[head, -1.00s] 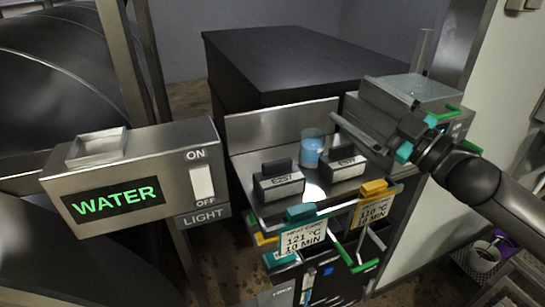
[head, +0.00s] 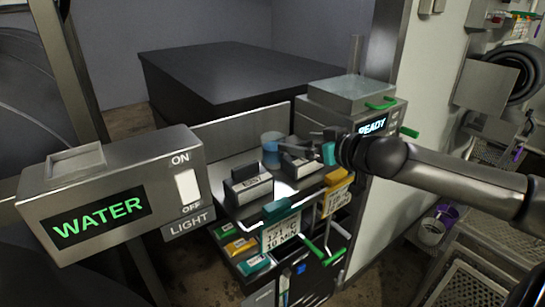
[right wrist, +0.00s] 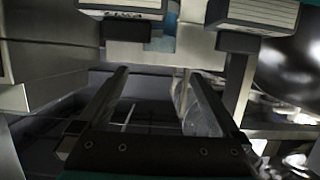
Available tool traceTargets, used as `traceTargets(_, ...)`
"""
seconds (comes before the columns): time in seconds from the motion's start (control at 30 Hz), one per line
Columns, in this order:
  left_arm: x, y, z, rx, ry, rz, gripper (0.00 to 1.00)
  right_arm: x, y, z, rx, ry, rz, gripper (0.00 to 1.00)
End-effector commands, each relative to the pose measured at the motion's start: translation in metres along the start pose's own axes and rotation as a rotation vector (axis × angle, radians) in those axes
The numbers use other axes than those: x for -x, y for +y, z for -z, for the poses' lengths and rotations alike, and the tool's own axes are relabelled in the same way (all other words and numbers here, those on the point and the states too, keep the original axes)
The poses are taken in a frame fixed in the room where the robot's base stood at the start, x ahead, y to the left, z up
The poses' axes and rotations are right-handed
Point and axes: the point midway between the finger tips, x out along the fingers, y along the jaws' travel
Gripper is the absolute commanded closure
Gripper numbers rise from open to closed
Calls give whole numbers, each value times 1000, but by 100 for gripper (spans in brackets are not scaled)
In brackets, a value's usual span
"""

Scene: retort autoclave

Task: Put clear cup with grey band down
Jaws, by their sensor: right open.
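A clear cup with blue in its lower part (head: 271,148) stands upright on the metal shelf, behind two dark labelled blocks. I cannot make out a grey band on it. My right gripper (head: 306,146) reaches in from the right, to the right of the cup, above the right block. The gripper is open, and the cup looks apart from it. In the right wrist view the two fingers (right wrist: 155,100) are spread wide. A bluish patch shows between the blocks there, and a clear, streaky shape lies by the right finger; I cannot tell what it is. My left gripper is out of view.
The left block (head: 247,186) and right block (head: 298,164) stand at the shelf's front. A metal box with a READY display (head: 372,126) stands right of the shelf. A WATER panel (head: 110,205) fills the lower left. A dark flat-topped cabinet (head: 230,72) is behind.

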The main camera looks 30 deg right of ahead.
Motion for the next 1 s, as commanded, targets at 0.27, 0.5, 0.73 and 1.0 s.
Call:
traceTargets(0.27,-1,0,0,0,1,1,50,-12,1,1,-3,4,-1,0)
traceTargets(0.5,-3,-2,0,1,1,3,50,-23,-1,1,-1,4,2,0)
traceTargets(0.73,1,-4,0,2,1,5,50,-37,1,2,-6,4,-2,0)
traceTargets(1.0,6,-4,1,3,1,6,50,-57,0,2,-4,4,0,0)
